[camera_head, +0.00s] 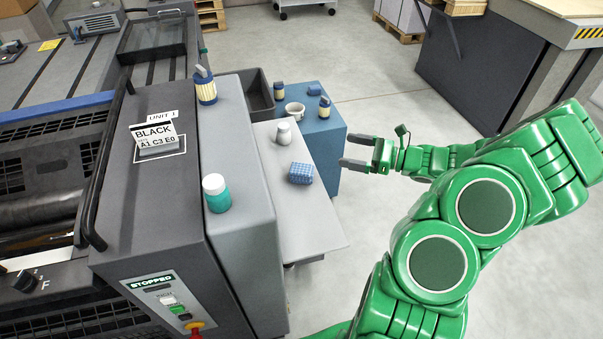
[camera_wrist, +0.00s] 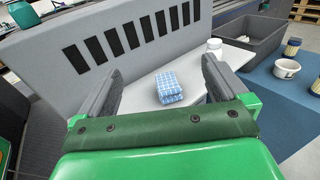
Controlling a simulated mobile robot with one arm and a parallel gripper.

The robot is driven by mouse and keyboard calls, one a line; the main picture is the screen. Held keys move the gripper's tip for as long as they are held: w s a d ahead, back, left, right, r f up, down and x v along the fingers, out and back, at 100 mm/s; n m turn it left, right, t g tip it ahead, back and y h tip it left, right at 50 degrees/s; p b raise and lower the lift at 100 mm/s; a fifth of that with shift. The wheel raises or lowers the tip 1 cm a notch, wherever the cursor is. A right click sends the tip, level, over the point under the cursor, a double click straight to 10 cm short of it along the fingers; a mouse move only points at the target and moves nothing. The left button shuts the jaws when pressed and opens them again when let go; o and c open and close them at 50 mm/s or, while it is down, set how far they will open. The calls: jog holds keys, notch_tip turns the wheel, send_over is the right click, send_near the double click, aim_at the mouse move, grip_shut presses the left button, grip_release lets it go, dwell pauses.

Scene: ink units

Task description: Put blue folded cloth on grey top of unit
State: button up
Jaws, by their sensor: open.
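The blue folded cloth (camera_head: 301,173) has a checked pattern and lies on a light grey side shelf (camera_head: 318,232) beside the unit. It also shows in the wrist view (camera_wrist: 169,88), between and beyond my fingers. The grey top of the unit (camera_head: 231,128) is a long, higher surface to the left of the shelf. My green gripper (camera_head: 358,153) is open and empty, to the right of the cloth and apart from it. In the wrist view my two dark fingers (camera_wrist: 160,92) are spread wide.
On the unit's grey top stand a teal jar with white lid (camera_head: 216,193) and a blue-and-cream container (camera_head: 204,86). A white bottle (camera_head: 283,134) stands on the shelf behind the cloth. Behind are a blue cabinet (camera_head: 327,150) with small items and a dark bin (camera_head: 259,98).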

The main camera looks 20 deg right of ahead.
jog(key=a+f+n+g+h, duration=0.2)
jog(key=a+f+n+g, duration=0.1)
jog(key=a+n+g, duration=0.25)
notch_tip(320, 180, up, 3)
jog(key=n+g+h, duration=0.4)
jog(key=n+h, duration=0.9)
jog(key=n, duration=0.2)
send_over(301, 168)
jog(key=shift+m+y, duration=0.25)
jog(key=shift+y, duration=0.05)
jog(key=f, duration=0.7)
jog(key=shift+d+f, duration=0.2)
jog(key=shift+d, duration=0.05)
jog(key=shift+a+f, duration=0.2)
jog(key=shift+f, duration=2.5)
jog(key=c, duration=1.1)
jog(key=shift+o, duration=0.2)
jog(key=shift+r, duration=0.45)
notch_tip(301, 168, up, 2)
jog(key=shift+r, duration=0.15)
jog(key=s+a+r, duration=0.1)
jog(key=s+r, duration=0.9)
jog(key=s, duration=0.4)
